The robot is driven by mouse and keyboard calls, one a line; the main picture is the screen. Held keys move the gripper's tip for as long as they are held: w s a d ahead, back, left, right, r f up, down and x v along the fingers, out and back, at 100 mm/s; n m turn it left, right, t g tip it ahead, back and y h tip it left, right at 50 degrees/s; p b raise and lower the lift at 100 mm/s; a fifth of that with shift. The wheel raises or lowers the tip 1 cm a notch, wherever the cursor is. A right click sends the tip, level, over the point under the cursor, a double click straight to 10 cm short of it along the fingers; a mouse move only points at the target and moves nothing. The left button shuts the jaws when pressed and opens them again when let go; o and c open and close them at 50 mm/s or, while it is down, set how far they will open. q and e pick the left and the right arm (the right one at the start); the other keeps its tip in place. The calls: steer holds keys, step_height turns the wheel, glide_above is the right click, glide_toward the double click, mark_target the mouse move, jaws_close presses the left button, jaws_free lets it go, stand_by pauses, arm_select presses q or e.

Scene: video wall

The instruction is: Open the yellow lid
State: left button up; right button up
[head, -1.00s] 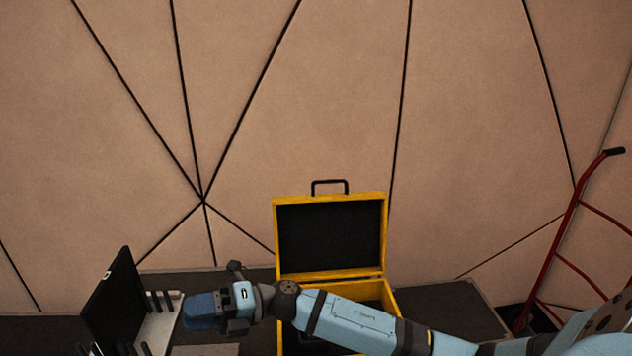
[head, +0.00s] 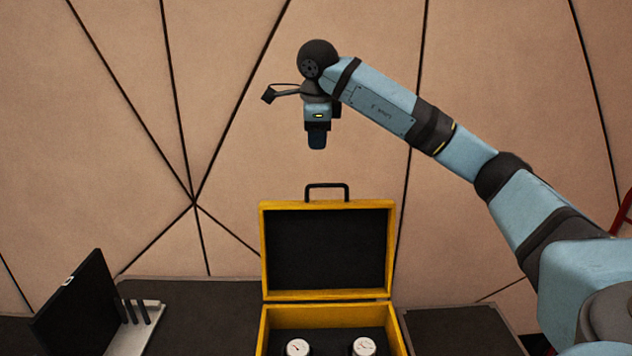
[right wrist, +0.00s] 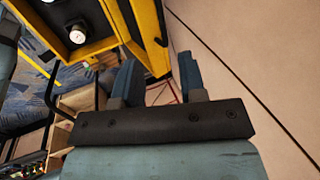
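The yellow lid (head: 328,250) stands upright at the back of its yellow case (head: 326,312), its black inner side facing me and its black handle (head: 327,187) on top. The case is open and shows two round white-faced gauges, (head: 298,347) and (head: 364,347), inside. My right gripper (head: 317,140) points down above the lid, apart from it. In the right wrist view its two blue fingers (right wrist: 158,70) are spread with nothing between them, and part of the yellow lid (right wrist: 147,35) shows beyond. My left gripper is not in view.
A dark panel (head: 78,308) with a pale rack (head: 137,330) stands at the left on the dark table (head: 205,310). The tabletop to the right (head: 465,330) is clear. A tan wall (head: 120,150) rises behind. A red hand-truck (head: 623,215) shows at the right edge.

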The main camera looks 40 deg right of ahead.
glide_above(316, 201)
step_height(316, 201, down, 13)
steer(key=shift+s+a+r, duration=0.1)
jaws_close()
